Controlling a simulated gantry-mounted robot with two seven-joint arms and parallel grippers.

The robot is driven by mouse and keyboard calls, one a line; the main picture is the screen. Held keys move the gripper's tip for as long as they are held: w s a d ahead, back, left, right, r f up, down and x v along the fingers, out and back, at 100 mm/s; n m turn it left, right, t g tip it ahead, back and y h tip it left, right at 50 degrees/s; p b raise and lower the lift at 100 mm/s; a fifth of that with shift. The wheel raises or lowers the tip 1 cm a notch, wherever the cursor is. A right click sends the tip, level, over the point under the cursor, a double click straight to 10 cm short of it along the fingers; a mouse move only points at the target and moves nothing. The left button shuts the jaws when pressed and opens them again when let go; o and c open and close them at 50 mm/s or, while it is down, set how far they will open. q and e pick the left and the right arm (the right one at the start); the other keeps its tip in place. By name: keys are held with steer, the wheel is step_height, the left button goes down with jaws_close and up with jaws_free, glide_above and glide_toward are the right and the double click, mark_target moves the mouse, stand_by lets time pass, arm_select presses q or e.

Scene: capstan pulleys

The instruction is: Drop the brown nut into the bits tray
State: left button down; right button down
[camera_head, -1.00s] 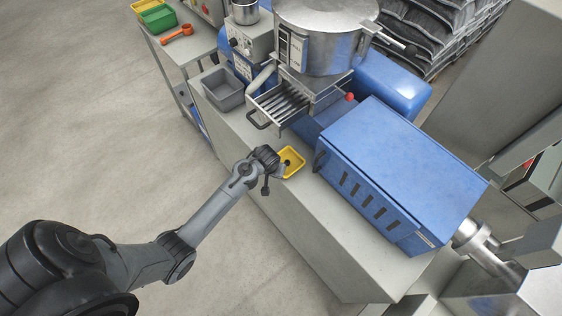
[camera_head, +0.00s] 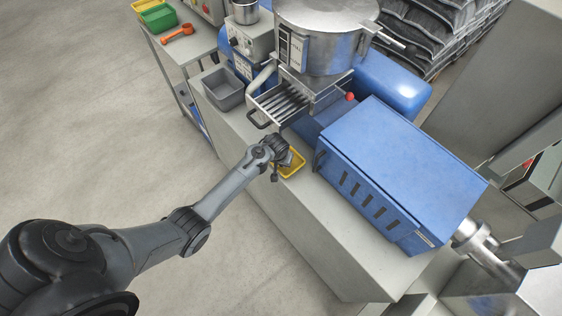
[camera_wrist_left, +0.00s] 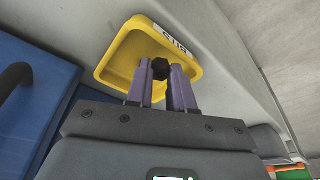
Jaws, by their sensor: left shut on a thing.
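The yellow bits tray (camera_head: 297,169) sits on the grey bench top, and my left gripper (camera_head: 288,159) is over it, hiding part of it. In the left wrist view the tray (camera_wrist_left: 118,58) shows with its BITS label. There the purple fingers of my left gripper (camera_wrist_left: 160,78) are shut on a small dark nut (camera_wrist_left: 160,68). The nut is seen against the tray's inside; its exact height above the floor of the tray cannot be told. Its colour looks nearly black here. My right gripper is not in view.
A blue slotted housing (camera_head: 400,170) stands right of the tray. A slotted metal chute with a handle (camera_head: 281,101) is behind it. A grey bin (camera_head: 223,91) stands further left on the bench. The front part of the bench top (camera_head: 330,230) is clear.

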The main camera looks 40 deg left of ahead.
arm_select(q)
steer(key=shift+f, duration=0.15)
steer(key=shift+s+f, duration=0.15)
steer(key=shift+f, duration=0.15)
steer(key=shift+w+f, duration=0.2)
steer(key=c, duration=1.4)
jaws_free()
steer(key=o, duration=0.4)
steer(key=shift+d, duration=0.15)
steer(key=shift+r, duration=0.1)
